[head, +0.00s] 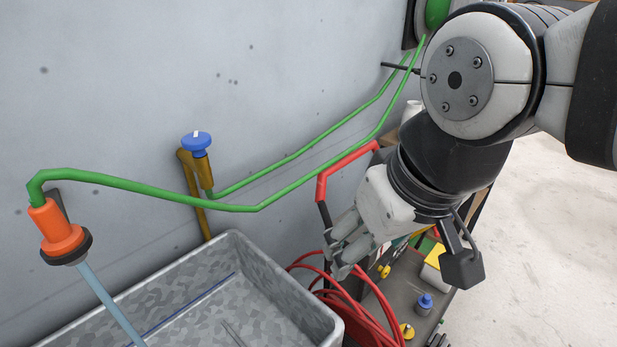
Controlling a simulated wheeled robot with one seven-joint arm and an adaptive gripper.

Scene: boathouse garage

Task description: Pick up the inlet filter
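I cannot tell for sure which thing is the inlet filter. A small grey cylinder with a blue top (424,303) stands upright on the dark bench top (400,285) at the lower right, and could be it. My gripper (343,262) points down and left, above the far left part of the bench, up and left of that cylinder and apart from it. Its fingers are seen from the side and overlap, so their gap is unclear. No held object shows between them. My gripper and wrist hide part of the bench.
Red hose coils (375,318) lie at the bench's left side. A galvanized tub (318,312) stands to the left. A green hose (240,207) runs along the wall from an orange fitting (60,232), past a blue-handled tap (196,142). Yellow-topped items (407,331) sit on the bench. Floor is clear at right.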

